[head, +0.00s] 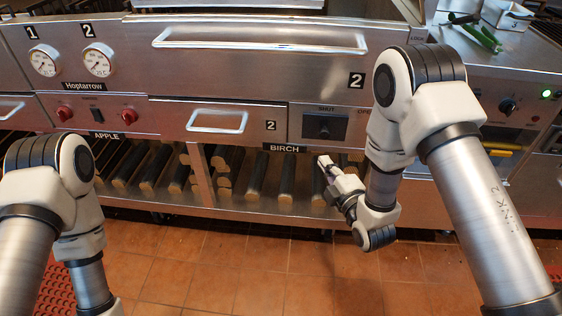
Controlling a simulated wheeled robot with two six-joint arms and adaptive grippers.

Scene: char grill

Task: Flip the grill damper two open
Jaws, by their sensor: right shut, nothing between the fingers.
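The grill damper two panel (308,122) is on the grill front, beside a small "2" label. It carries the word SHUT at its left and the start of OPEN at its right, partly hidden by my right arm. Its dark square damper handle (325,127) sits below and between these words. My right gripper (324,161) is shut and empty, just below the damper, by the right end of the BIRCH label. It looks apart from the handle. My left arm shows at the lower left, but its gripper is out of view.
Split logs (225,160) lie on the open shelf under the grill. A drawer handle (216,121) is left of the damper, and a long lid handle (240,37) runs above. A side counter (480,70) with green tongs stands at right. The tiled floor (240,260) is clear.

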